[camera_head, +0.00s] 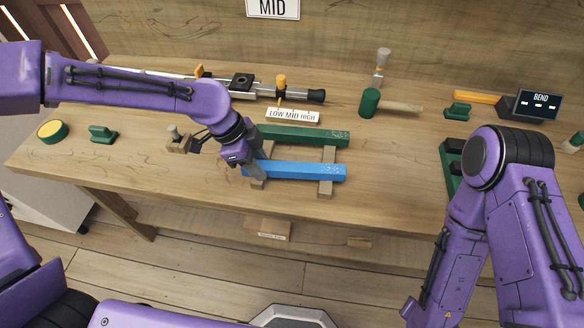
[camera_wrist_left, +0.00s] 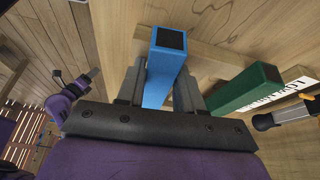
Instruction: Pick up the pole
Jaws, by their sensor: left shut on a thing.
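The blue pole (camera_head: 300,171) lies across the near part of a low wooden rack, and a green pole (camera_head: 305,136) lies parallel behind it. My left gripper (camera_head: 250,171) is at the blue pole's left part. In the left wrist view the fingers of my left gripper (camera_wrist_left: 158,90) stand on both sides of the blue pole (camera_wrist_left: 165,65), shut on it, with its dark square end beyond them. The green pole (camera_wrist_left: 245,88) is beside it, outside the fingers. My right gripper (camera_wrist_left: 90,78) shows small in the left wrist view; its jaw state is unclear.
A sign (camera_head: 292,115) reading LOW MID HIGH and a dark rail with an orange knob (camera_head: 281,83) stand behind the poles. A mallet (camera_head: 370,102) lies at the back. A BEND display (camera_head: 538,104) is at right. Bare tabletop (camera_head: 392,160) lies right of the rack.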

